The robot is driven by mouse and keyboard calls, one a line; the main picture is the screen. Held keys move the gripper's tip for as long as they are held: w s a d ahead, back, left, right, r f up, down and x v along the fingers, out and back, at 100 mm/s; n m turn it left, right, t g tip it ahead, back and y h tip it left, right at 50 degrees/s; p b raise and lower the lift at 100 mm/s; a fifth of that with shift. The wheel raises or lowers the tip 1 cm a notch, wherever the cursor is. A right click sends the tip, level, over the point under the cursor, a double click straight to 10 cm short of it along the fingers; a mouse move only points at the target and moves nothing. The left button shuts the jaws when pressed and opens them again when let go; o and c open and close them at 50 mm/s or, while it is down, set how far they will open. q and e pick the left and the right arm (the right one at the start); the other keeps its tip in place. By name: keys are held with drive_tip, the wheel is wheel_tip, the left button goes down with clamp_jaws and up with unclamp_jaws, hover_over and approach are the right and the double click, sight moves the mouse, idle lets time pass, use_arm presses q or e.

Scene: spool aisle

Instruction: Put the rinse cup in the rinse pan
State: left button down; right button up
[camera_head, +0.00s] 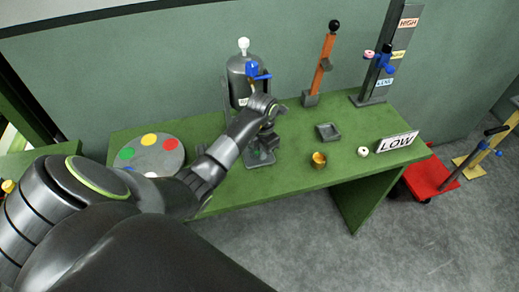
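A small gold-orange cup (319,160), which looks like the rinse cup, stands upright near the front edge of the green table. Behind it and a little to the right is a small, shallow, square grey tray (328,131), which looks like the rinse pan. It looks empty. My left gripper (270,118) is left of both, above the table in front of a grey tank. The arm and wrist hide much of it, and its fingers are too small and dark to read. My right gripper is not in view.
The grey tank (237,82) has a blue tap lever. A round paint palette (151,154) lies at left. A white ring (363,151) and a LOW sign (398,142) are at right. An orange lever post (323,68) and a dark HIGH post (381,62) stand behind.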

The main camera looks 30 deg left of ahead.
use_arm(q)
drive_tip(key=shift+d+f, duration=0.1)
drive_tip(key=shift+f, duration=0.15)
drive_tip(key=c, duration=2)
unclamp_jaws()
drive_tip(key=shift+o, duration=0.2)
drive_tip(key=shift+r, duration=0.1)
